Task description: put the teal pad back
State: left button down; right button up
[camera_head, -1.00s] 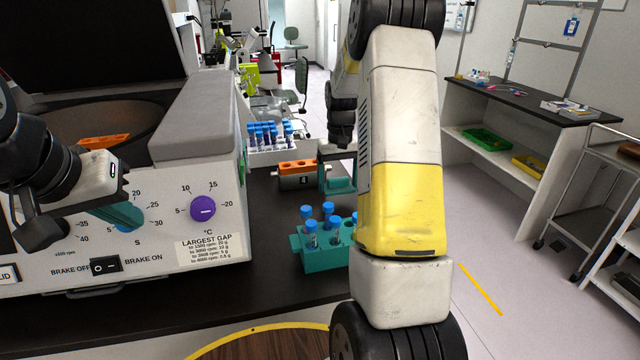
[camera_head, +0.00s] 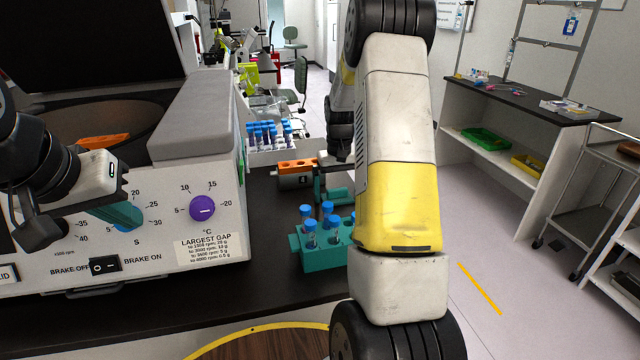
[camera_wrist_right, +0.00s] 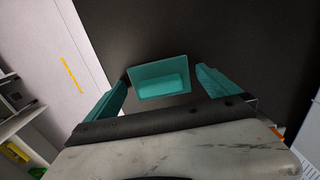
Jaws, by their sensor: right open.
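The teal pad (camera_wrist_right: 160,90), a shallow piece with a raised edge, lies on the dark benchtop in the right wrist view. In the head view it appears as a low teal shape (camera_head: 339,195) beside my forearm. My right gripper (camera_wrist_right: 162,74) is open, its teal fingers on either side of the pad with small gaps visible. In the head view, one teal finger (camera_head: 317,184) shows; my arm hides much of the rest. My left gripper (camera_head: 116,212) is at the centrifuge's speed dial; its teal fingertips blend with the dial knob, so its opening is unclear.
A teal rack (camera_head: 320,253) of blue-capped tubes stands in front of the pad. An orange-topped block (camera_head: 297,164) marked 4 sits behind it, and a white tube rack (camera_head: 270,145) further back. The centrifuge (camera_head: 200,235) fills the left.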

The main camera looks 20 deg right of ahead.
aim_at(337, 190)
notch_tip(337, 190, up, 12)
jog(key=s+a+r+t, duration=0.2)
jog(key=s+a+r, duration=0.3)
jog(key=s+r, duration=0.15)
jog(key=s+a+r+t, duration=0.1)
jog(key=s+a, duration=0.2)
jog(key=s, duration=0.4)
jog(key=s+a+r+t+y, duration=0.1)
jog(key=s+a, duration=0.2)
jog(key=s, duration=0.4)
jog(key=s+a+r+n+t+y, duration=0.1)
jog(key=s+a+t, duration=0.1)
jog(key=s+a, duration=0.2)
jog(key=s, duration=0.2)
jog(key=shift+s+r, duration=0.25)
jog(key=shift+s, duration=0.15)
